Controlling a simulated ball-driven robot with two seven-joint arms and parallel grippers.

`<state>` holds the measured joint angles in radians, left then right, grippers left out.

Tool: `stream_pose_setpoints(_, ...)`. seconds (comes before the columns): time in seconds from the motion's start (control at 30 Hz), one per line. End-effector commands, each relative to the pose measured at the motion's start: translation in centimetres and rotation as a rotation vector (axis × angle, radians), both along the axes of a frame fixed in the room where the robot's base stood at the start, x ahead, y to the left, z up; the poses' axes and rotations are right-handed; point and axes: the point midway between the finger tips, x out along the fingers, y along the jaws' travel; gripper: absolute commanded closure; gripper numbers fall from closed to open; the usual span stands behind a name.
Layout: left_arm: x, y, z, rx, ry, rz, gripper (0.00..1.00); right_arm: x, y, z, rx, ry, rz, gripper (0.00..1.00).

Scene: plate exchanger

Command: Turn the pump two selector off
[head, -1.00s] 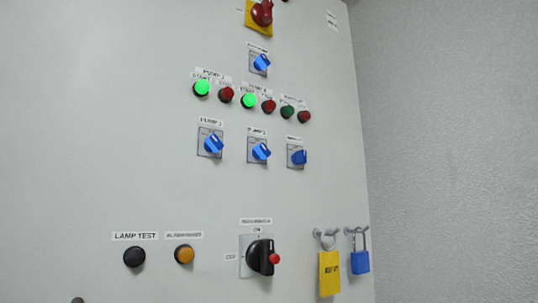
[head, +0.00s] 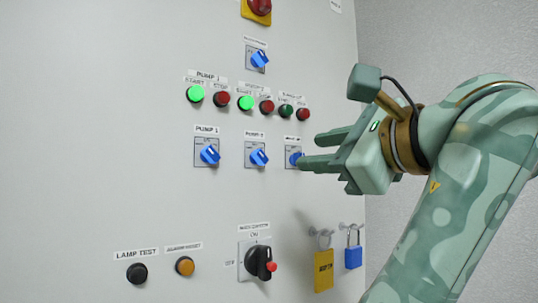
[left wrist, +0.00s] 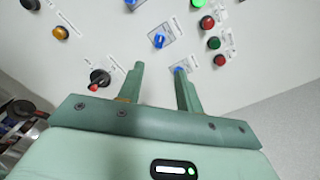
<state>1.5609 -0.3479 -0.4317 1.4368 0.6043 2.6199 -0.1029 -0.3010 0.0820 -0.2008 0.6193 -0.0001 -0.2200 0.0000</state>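The pump two selector (head: 258,157) is a blue knob on a small grey plate, middle of the row of three on the panel. Its handle sits at a slant. It also shows in the left wrist view (left wrist: 158,40), beyond the gap between my fingers. My left gripper (head: 310,151) is open and empty, right of this knob in the head view. Its fingertips overlap the third blue selector (head: 295,159) there; I cannot tell if they touch it. In the left wrist view the gripper (left wrist: 160,68) has its fingers apart. My right gripper is not in view.
The pump one selector (head: 209,154) is to the left. Lit green buttons (head: 195,94) and red buttons sit above. A grey wall (head: 430,40) is at right.

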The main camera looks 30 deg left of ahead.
Motion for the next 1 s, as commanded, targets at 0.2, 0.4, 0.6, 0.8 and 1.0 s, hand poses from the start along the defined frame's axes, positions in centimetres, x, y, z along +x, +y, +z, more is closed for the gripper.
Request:
stream_pose_setpoints(0.2,2.1,5.6,0.4,0.002,-0.003,0.012,0.65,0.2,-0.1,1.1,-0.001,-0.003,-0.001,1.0)
stream_pose_setpoints(0.4,3.7,9.5,0.3,0.003,0.0,0.01,0.65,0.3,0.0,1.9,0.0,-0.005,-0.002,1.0)
stream_pose_setpoints(0.6,4.5,11.3,0.2,0.003,0.0,0.007,0.65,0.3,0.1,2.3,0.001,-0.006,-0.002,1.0)
stream_pose_setpoints(0.8,4.7,11.6,0.1,0.002,0.001,0.004,0.65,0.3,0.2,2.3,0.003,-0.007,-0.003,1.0)
stream_pose_setpoints(1.0,4.7,11.6,0.1,0.002,0.001,0.004,0.87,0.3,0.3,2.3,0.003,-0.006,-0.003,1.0)
